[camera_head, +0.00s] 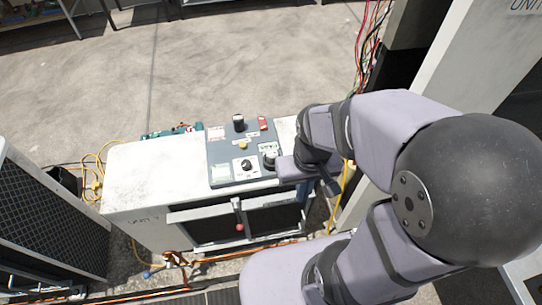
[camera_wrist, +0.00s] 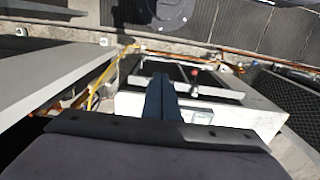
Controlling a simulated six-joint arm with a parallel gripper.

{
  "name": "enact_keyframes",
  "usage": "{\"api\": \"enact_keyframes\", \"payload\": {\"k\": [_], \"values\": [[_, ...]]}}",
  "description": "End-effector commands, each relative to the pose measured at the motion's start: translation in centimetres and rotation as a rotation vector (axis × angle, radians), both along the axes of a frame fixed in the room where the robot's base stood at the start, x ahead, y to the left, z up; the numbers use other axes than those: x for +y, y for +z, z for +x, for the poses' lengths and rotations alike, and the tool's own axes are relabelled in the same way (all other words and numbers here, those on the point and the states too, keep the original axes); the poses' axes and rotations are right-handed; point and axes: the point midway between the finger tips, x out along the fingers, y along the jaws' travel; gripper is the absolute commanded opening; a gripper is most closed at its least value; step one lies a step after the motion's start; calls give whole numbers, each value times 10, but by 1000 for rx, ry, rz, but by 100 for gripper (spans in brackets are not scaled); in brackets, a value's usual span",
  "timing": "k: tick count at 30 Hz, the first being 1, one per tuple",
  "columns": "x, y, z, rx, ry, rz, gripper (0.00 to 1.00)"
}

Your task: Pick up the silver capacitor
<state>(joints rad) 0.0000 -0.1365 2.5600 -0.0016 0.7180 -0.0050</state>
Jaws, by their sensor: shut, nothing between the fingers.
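I cannot single out the silver capacitor for certain in either view. In the head view, a small upright dark cylinder with a pale top (camera_head: 239,122) stands at the back of the grey panel (camera_head: 222,150). A second short dark piece (camera_head: 270,159) is at the panel's right edge, close to my wrist. My gripper (camera_head: 330,186) is partly hidden by my own arm, at the cabinet's right end. In the wrist view, my gripper's dark blue fingers (camera_wrist: 162,82) are together and hold nothing.
The white cabinet (camera_head: 140,176) bears the panel, with a black knob (camera_head: 246,165), a yellow button (camera_head: 243,146) and a red switch (camera_head: 262,123). A red-knobbed lever (camera_head: 239,227) is on its front. Loose wires (camera_head: 366,45) hang behind. A grilled condenser (camera_head: 45,225) stands left.

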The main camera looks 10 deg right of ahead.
Motion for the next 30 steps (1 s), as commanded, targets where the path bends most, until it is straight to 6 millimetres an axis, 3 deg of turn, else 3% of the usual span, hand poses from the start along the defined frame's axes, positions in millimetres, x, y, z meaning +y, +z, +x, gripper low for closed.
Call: {"api": "enact_keyframes", "payload": {"k": [11,16,18,26,30], "values": [[0,0,0,0,0,0,2],[0,0,0,0,0,0,43],[0,0,0,0,0,0,52],[0,-1,0,0,0,0,52],[3,-14,-3,19,13,0,52]]}}
